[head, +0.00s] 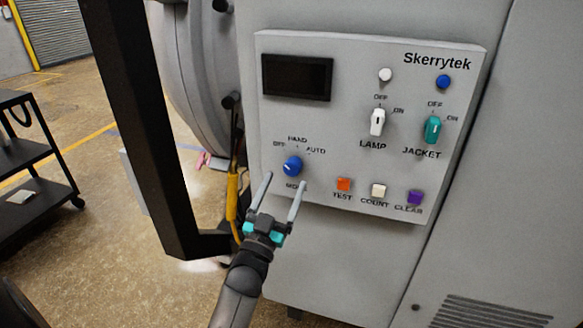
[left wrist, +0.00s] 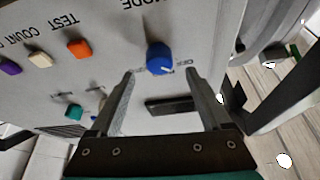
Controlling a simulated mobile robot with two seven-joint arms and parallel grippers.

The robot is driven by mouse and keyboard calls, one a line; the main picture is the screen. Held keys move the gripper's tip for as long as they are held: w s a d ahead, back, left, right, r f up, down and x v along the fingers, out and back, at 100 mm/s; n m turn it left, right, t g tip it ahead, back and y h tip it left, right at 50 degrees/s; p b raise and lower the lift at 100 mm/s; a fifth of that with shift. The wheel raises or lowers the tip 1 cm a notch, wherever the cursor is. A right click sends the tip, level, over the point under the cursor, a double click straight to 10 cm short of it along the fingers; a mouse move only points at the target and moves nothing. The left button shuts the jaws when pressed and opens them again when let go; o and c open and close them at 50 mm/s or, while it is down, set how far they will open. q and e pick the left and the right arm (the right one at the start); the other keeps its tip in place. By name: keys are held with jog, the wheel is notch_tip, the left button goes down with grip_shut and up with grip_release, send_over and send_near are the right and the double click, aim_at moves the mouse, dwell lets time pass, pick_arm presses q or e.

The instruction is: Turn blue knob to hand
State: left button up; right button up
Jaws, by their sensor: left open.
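The blue knob (head: 292,166) sits at the lower left of the grey control panel (head: 350,60), with the labels OFF, HAND and AUTO around it and a label below it. Its white pointer mark shows, seeming to point toward the OFF side. My left gripper (head: 283,184) is open just in front of and below the knob, its two fingers apart. In the left wrist view the knob (left wrist: 160,58) shows upside down beyond and between the fingertips (left wrist: 160,74), apparently not touched. My right gripper is in neither view.
Orange TEST (head: 344,184), white COUNT (head: 378,190) and purple CLEAR (head: 414,198) buttons lie right of the knob. The white LAMP switch (head: 377,122) and teal JACKET switch (head: 432,130) are above them. A black post (head: 140,120) and yellow cable part (head: 232,196) stand left of the panel.

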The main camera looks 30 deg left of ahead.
aim_at(291, 170)
pick_arm(q)
jog(key=shift+x, duration=2.75)
grip_shut()
